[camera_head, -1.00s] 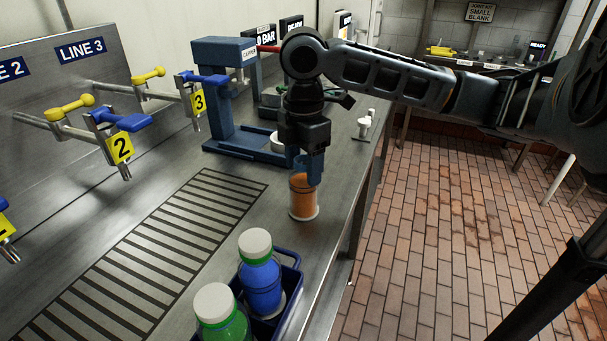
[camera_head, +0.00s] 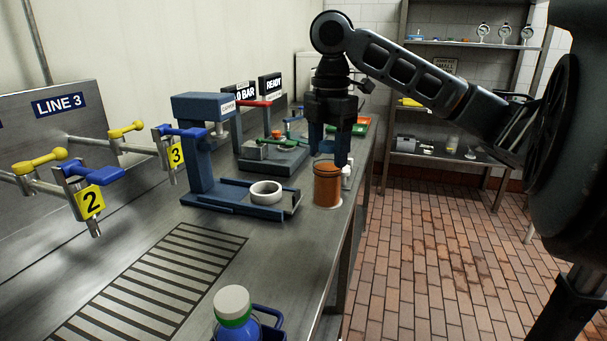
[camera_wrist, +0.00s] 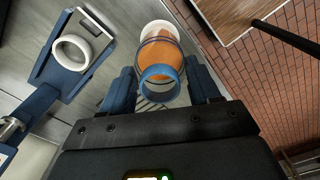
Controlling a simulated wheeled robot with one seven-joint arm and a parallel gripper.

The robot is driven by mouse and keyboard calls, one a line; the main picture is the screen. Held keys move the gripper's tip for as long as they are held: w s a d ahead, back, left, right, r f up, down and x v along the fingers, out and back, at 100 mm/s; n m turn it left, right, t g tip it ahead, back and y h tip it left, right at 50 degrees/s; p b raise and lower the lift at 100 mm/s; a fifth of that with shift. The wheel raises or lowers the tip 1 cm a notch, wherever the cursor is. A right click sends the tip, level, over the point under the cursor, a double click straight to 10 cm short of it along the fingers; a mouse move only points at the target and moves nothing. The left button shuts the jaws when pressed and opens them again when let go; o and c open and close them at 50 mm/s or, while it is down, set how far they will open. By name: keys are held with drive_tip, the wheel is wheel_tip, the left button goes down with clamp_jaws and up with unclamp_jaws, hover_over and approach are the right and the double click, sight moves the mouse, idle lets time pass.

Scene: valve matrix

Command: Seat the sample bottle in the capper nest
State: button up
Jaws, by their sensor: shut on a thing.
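The sample bottle (camera_head: 327,187) is clear with orange contents. In the wrist view, the bottle (camera_wrist: 163,56) shows a blue ring at its near end and a white base at the far end. My gripper (camera_head: 335,150) is shut on it from above, with its blue fingers on either side in the wrist view (camera_wrist: 163,88). The capper (camera_head: 205,150) is a blue frame on the bench. Its nest, a white ring (camera_head: 266,191), is empty and lies left of the bottle; the ring (camera_wrist: 72,52) also shows upper left in the wrist view. The bottle's height above the bench is unclear.
A blue carrier (camera_head: 268,328) with a green-banded, white-capped bottle (camera_head: 234,312) is at the front. Valve handles (camera_head: 95,175) stick out at left. A green and grey fixture (camera_head: 275,150) stands behind the capper. The bench's right edge is close beside the held bottle.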

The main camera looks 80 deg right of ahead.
drive_tip(key=w+d+r+n, duration=0.2)
drive_tip(key=w+d+r, duration=0.4)
drive_tip(key=w+r, duration=0.35)
drive_tip(key=w+d+r+n, duration=0.2)
drive_tip(key=w+d+r, duration=0.4)
drive_tip(key=w+r, duration=0.35)
wheel_tip(320, 180, down, 27)
drive_tip(key=b, duration=0.1)
drive_tip(key=shift+a, duration=0.2)
drive_tip(key=o, duration=1.6)
drive_tip(key=shift+f, duration=0.1)
wheel_tip(320, 180, up, 12)
drive_tip(key=shift+r+b, duration=0.15)
drive_tip(key=shift+b, duration=0.35)
